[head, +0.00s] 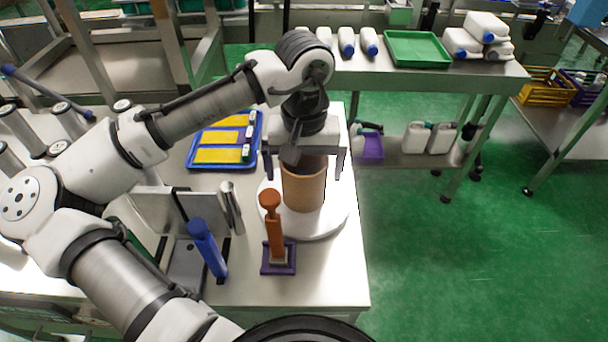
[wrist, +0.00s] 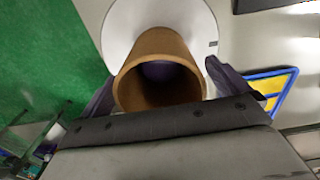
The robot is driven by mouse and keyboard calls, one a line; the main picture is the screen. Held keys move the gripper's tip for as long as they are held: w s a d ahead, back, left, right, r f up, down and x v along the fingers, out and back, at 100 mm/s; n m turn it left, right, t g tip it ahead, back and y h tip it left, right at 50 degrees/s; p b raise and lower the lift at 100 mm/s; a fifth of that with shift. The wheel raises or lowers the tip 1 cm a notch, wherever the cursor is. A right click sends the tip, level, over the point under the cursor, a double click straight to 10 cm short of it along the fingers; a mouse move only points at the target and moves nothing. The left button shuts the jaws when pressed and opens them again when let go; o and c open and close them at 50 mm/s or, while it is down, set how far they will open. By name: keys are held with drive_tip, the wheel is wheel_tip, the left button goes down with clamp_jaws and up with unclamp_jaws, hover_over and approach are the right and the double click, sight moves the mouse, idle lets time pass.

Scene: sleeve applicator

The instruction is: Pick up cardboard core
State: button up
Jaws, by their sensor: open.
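The cardboard core (head: 304,187) is a brown hollow tube standing upright on a round white disc (head: 327,219) on the metal table. In the wrist view, I look down into the open top of the core (wrist: 158,68), and the white disc (wrist: 120,35) lies below it. My gripper (head: 305,172) is above the core, pointing down, with its fingers apart on the left and right of the tube's upper part. In the wrist view, the dark fingers flank the core, partly hidden by the gripper body. I cannot tell whether either finger touches it.
An orange-handled tool (head: 272,226) on a purple base stands in front of the disc. A blue-handled tool (head: 207,247) and a metal cylinder (head: 231,207) stand to the left. A blue tray (head: 191,151) with yellow pieces lies behind. Green floor is open to the right.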

drive_tip(key=shift+f, duration=0.35)
drive_tip(key=shift+c, duration=0.4)
drive_tip(key=c, duration=1)
